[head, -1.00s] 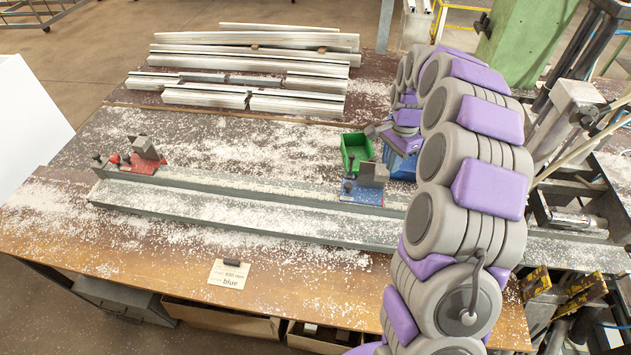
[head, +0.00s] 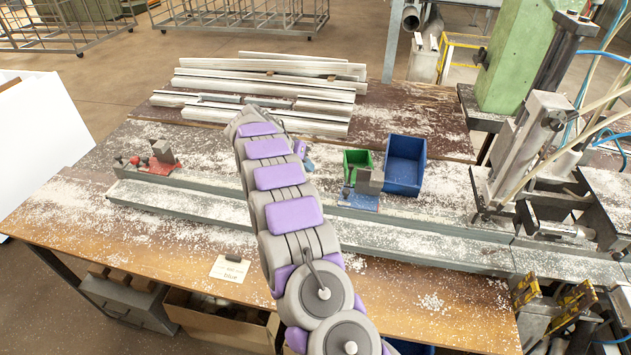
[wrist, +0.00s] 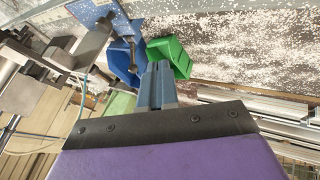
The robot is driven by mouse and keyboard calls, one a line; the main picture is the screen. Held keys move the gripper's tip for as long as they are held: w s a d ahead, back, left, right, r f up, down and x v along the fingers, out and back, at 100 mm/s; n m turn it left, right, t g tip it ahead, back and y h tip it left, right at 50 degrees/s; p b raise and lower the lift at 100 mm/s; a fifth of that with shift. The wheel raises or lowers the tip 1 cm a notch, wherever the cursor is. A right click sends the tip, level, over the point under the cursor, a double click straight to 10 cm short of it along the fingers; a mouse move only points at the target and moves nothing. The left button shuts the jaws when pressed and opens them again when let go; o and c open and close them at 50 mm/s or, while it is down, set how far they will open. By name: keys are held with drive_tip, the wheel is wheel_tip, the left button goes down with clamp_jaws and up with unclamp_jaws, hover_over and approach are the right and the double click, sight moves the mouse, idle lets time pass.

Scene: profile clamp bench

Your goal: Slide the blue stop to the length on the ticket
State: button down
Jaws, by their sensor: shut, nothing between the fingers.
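The blue stop (head: 358,201), a blue base with a grey upright block and a knob, sits on the long grey rail (head: 420,240), just in front of the green bin. In the wrist view its blue base (wrist: 88,12) shows at the top left. My gripper (head: 308,165) is left of the stop, apart from it and partly hidden by my arm. In the wrist view its fingers (wrist: 156,80) are together with nothing between them. The paper ticket (head: 229,268) at the bench's front edge reads "blue"; its length figure is too small to read surely.
A red stop (head: 160,160) sits at the rail's left end. A green bin (head: 357,161) and a blue bin (head: 405,165) stand behind the blue stop. Aluminium profiles (head: 270,85) lie at the back. A clamp machine (head: 530,150) stands at the right. White chips litter the bench.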

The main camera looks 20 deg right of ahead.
drive_tip(key=s+d+f+b, duration=0.1)
drive_tip(key=d+f+b, duration=0.1)
drive_tip(key=d+f, duration=0.5)
drive_tip(key=shift+s+d+f, duration=0.4)
drive_tip(key=shift+d, duration=0.95)
drive_tip(key=shift+s+d+f+b, duration=0.1)
drive_tip(key=shift+s+d+b, duration=0.2)
drive_tip(key=shift+s+d, duration=0.2)
drive_tip(key=shift+w, duration=0.1)
